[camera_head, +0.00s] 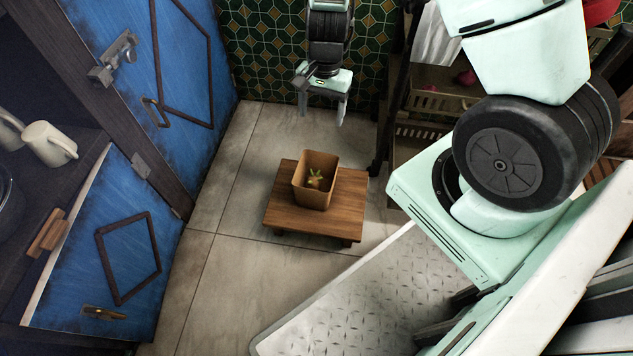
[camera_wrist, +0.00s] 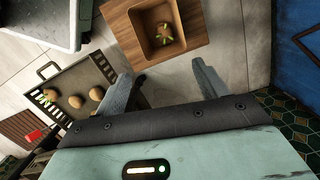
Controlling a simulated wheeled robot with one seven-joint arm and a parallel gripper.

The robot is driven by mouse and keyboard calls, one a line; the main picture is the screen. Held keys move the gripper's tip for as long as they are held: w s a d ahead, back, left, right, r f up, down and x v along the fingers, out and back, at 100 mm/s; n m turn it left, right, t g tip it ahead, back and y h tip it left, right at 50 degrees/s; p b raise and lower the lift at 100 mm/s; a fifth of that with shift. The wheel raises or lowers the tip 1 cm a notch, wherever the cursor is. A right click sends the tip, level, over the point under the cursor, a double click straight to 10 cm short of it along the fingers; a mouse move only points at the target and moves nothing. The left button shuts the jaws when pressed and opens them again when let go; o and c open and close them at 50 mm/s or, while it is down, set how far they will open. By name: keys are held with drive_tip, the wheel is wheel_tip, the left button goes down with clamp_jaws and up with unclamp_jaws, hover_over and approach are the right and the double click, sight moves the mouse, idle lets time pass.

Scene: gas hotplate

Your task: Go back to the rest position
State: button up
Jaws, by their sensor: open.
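My gripper (camera_head: 322,114) hangs at the top middle of the head view, fingers down, in front of the green tiled wall. Its two fingers are apart with nothing between them. They also show in the wrist view (camera_wrist: 163,75), spread and empty. Beyond the fingers is a square brown box (camera_head: 313,192) on a low wooden stool (camera_head: 345,205). The gripper is clear of both. A roundish tan item with green leaves (camera_wrist: 164,34) lies inside the box.
A blue cabinet with an open door (camera_head: 100,265) stands at left, with a cream mug (camera_head: 48,143) on its shelf. A rack with a crate (camera_head: 440,101) is at right. The wrist view shows a crate (camera_wrist: 75,75) holding several brown roundish items. Tiled floor (camera_head: 215,285) is free left of the stool.

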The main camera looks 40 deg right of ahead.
drive_tip(key=shift+a+r, duration=0.1)
idle(0.4)
drive_tip(key=s+a+r+n+y, duration=0.1)
drive_tip(key=s+a+r+n, duration=0.25)
drive_tip(key=a+r, duration=0.3)
drive_tip(key=s+a+r+n, duration=0.2)
drive_tip(key=a+r+n, duration=0.25)
drive_tip(key=a, duration=0.25)
drive_tip(key=s+a+r+n+t+h, duration=0.1)
drive_tip(key=s+a+r+n, duration=0.2)
drive_tip(key=s+r+n, duration=0.3)
drive_tip(key=s+a+r+n+h, duration=0.1)
drive_tip(key=s+a+r+n, duration=0.3)
drive_tip(key=s, duration=0.5)
wheel_tip(320, 180, up, 37)
drive_tip(key=p, duration=3.6)
drive_tip(key=shift+w+d+f+n+p, duration=0.25)
drive_tip(key=shift+d+n+p, duration=0.1)
drive_tip(key=shift+d+n, duration=0.1)
